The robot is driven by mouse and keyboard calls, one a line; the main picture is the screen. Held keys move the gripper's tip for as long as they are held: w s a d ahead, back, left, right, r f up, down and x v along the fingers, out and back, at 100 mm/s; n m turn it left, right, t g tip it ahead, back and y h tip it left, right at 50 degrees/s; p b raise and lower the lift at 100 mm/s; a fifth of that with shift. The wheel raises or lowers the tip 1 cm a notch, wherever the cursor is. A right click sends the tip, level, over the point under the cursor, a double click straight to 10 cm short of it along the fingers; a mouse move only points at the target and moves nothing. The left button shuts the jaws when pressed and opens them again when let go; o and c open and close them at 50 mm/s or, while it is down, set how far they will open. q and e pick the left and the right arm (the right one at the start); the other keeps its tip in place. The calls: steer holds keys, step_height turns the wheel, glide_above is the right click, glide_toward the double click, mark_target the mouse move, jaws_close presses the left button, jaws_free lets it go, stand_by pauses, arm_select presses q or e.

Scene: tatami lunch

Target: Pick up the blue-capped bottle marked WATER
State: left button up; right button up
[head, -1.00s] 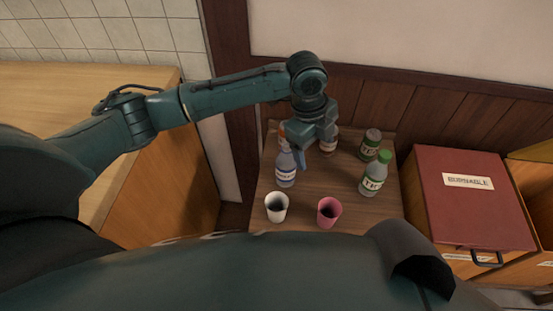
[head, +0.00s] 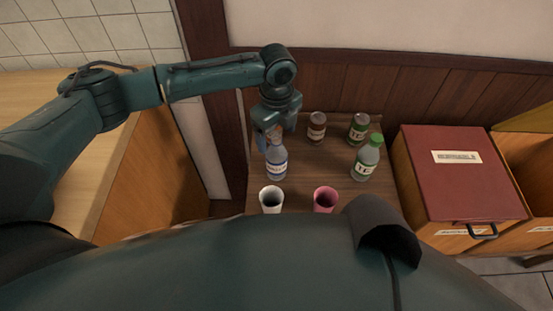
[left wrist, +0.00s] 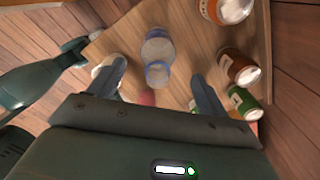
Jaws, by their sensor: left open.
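The blue-capped bottle (head: 276,166) stands upright on the small wooden table, at its left side, with a pale label too small to read. In the left wrist view the clear bottle (left wrist: 157,46) shows with its blue cap pointing toward the camera. My left gripper (head: 273,137) is open above the bottle, its fingers pointing down and hiding part of the bottle's top. In the left wrist view my left gripper (left wrist: 160,70) has one finger on each side of the bottle, with gaps visible. My right gripper is not in view.
A white cup (head: 271,199) and a pink cup (head: 325,199) stand in front. A green-capped bottle (head: 366,158), a brown jar (head: 316,128) and a green-labelled jar (head: 358,128) stand right and behind. An orange-labelled container (left wrist: 226,10) is close by. A red-topped box (head: 462,175) is at right.

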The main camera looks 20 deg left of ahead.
mark_target(277, 146)
arm_select(q)
step_height(277, 146, down, 5)
steer(key=shift+s+r, duration=0.1)
steer(key=shift+s, duration=0.05)
steer(key=shift+c, duration=0.6)
steer(key=c, duration=1.2)
